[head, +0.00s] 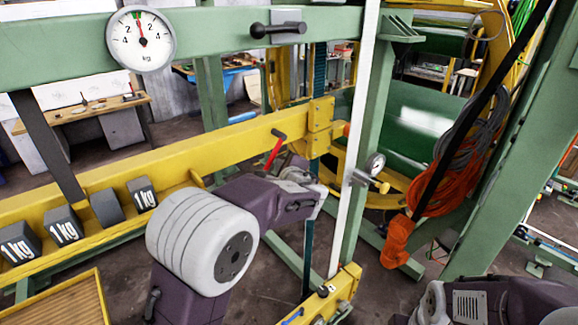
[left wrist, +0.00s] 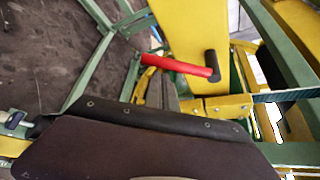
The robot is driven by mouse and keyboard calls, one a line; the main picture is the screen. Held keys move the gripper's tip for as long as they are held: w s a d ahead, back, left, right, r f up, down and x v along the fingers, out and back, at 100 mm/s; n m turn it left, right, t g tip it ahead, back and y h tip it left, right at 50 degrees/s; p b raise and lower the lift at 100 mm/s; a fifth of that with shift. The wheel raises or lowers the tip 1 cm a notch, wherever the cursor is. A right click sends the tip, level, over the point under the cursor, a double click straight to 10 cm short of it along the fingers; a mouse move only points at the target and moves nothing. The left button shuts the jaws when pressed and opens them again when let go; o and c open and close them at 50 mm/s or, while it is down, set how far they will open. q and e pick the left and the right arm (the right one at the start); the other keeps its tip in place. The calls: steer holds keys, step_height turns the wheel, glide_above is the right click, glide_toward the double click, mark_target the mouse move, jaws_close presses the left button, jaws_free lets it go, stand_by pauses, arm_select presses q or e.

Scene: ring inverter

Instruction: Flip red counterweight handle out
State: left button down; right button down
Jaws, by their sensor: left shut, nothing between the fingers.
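The red counterweight handle (head: 274,152) with a dark end knob sits on the yellow beam (head: 225,145), left of the upright post in the head view. It leans, with the knob end up. In the left wrist view the red handle (left wrist: 178,67) lies across the upper middle, its dark knob (left wrist: 212,65) to the right over the yellow beam. My left gripper (head: 302,176) is shut and empty, just right of and below the handle, apart from it. Its fingertips are largely hidden by my wrist. My right gripper is not in view.
Several 1 kg weights (head: 64,227) stand on the yellow beam at left. A round kg dial (head: 141,38) is on the green crossbar. A white vertical strip (head: 354,140) and a small gauge (head: 376,163) are right of my left gripper. Orange cable (head: 445,185) hangs further right.

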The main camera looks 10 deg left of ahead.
arm_select(q)
steer(key=shift+s+a+r, duration=0.15)
steer(key=shift+s+a, duration=0.05)
steer(key=shift+w, duration=0.15)
steer(key=s+a+r+m+g+y+p, duration=0.1)
steer(key=s+a+r+m+g+p, duration=0.1)
steer(key=p, duration=1.4)
step_height(320, 180, up, 3)
steer(key=s+m+g, duration=0.1)
steer(key=m+g, duration=0.1)
steer(key=m, duration=0.1)
steer(key=shift+y, duration=0.4)
steer(key=shift+a+r, duration=0.1)
steer(key=shift+r, duration=0.35)
